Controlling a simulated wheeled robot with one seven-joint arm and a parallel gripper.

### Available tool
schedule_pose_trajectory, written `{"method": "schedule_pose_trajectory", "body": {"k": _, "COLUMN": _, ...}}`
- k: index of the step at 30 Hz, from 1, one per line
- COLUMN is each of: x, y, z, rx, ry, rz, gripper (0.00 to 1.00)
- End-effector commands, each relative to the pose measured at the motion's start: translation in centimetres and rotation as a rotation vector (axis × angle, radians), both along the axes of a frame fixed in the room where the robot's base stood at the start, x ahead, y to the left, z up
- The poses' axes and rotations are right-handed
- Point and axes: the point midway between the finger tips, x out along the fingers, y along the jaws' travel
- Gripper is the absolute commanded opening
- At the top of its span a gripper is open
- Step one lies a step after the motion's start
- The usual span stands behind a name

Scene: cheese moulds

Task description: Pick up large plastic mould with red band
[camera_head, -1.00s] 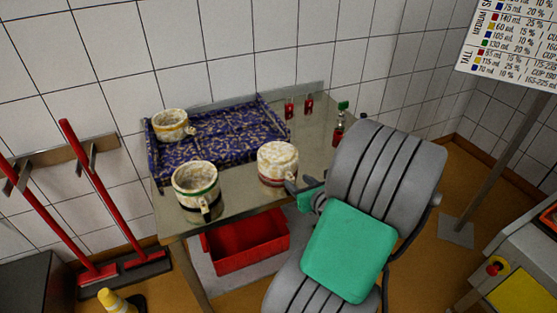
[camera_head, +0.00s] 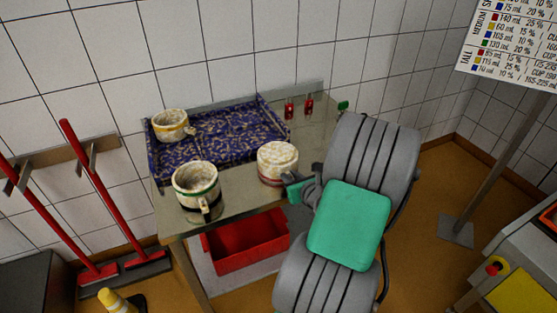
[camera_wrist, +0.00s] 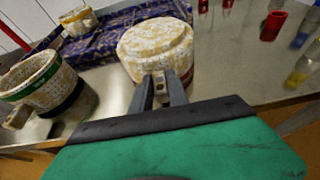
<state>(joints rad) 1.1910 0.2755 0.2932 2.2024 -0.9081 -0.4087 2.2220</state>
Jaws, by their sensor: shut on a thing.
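The large cream mottled mould with a red band (camera_head: 277,158) stands near the right part of the steel table, a closed flat face upward and the band low on its side. It also shows at the centre of the wrist view (camera_wrist: 155,45). My gripper (camera_head: 289,180) is at its right front side. In the wrist view my gripper's fingers (camera_wrist: 160,82) are shut on the mould's handle (camera_wrist: 160,86), which shows between them. The mould looks upright and at table level; its underside is hidden.
A green-and-black-banded mould (camera_head: 196,180) stands left on the table (camera_head: 235,195). A yellow-banded mould (camera_head: 170,122) sits in a purple patterned tray (camera_head: 225,128) behind. Small red containers (camera_head: 309,104) stand at the back right. A red crate (camera_head: 250,240) is below.

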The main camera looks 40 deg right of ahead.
Motion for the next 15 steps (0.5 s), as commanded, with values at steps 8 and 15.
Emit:
{"method": "schedule_pose_trajectory", "body": {"k": 8, "x": -0.02, "y": 0.02, "z": -0.02, "rx": 0.0, "ry": 0.001, "rz": 0.0, "gripper": 0.0}}
{"method": "schedule_pose_trajectory", "body": {"k": 15, "x": -0.02, "y": 0.03, "z": -0.03, "rx": 0.0, "ry": 0.001, "rz": 0.0, "gripper": 0.0}}
